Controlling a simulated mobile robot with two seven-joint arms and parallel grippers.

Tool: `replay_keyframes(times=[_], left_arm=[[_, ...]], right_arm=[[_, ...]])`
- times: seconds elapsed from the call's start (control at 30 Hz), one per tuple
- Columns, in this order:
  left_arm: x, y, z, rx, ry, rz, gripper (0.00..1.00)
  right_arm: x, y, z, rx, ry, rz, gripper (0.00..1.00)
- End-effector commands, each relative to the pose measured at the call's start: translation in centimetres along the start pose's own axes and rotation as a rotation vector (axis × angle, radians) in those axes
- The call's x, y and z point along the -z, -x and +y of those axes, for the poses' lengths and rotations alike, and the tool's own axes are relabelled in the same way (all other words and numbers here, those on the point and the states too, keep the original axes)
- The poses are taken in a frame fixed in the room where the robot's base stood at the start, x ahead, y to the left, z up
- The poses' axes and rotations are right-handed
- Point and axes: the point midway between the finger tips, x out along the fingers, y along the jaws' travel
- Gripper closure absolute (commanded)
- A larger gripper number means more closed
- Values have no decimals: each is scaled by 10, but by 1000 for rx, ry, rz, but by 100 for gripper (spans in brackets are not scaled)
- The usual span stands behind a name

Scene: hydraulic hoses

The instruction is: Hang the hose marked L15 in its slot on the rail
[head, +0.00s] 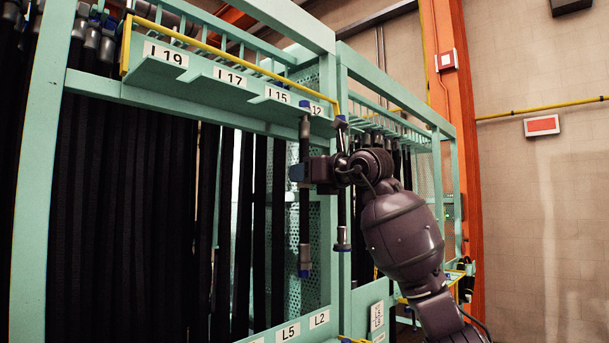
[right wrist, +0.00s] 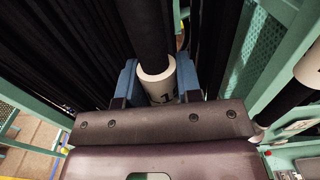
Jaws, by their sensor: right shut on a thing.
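My right gripper (head: 300,172) is shut on a black hose (head: 304,215) that hangs upright, with metal and blue fittings at its top and bottom ends. In the right wrist view, the blue fingers of my right gripper (right wrist: 157,78) sit on both sides of the hose (right wrist: 143,30) at a white collar, whose marking is only partly readable. The hose's top end is just in front of the green rail (head: 215,88), beside the L15 label (head: 278,95) and over part of the label reading 12. I cannot tell whether it touches the rail. My left gripper is out of view.
A second short hose (head: 342,205) hangs close to the right of the held one. Several long black hoses (head: 130,200) fill the rack at left. A green rack post (head: 345,280) stands behind my right arm. A yellow bar (head: 220,52) runs above the rail.

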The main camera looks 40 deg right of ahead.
Motion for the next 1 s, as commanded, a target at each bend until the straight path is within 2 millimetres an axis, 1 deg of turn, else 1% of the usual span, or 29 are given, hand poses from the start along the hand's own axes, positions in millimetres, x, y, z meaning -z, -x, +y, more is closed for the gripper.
replay_keyframes(times=[0.1, 0.13, 0.3, 0.57, 0.67, 0.77, 1.0], left_arm=[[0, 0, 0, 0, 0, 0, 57], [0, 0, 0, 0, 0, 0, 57], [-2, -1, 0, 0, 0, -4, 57], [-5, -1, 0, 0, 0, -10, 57], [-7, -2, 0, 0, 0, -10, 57], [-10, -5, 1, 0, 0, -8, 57], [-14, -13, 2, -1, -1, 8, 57]], right_arm=[[-1, 1, 0, 0, 0, -3, 100], [-1, 1, 0, 0, 0, -3, 63], [-1, 0, 0, 0, 0, -2, 38], [0, 0, 0, 0, 0, 1, 38], [1, 5, -1, 1, 0, 0, 38], [1, 16, -1, 2, 1, -2, 38], [3, 58, 0, 3, 4, 0, 38]])
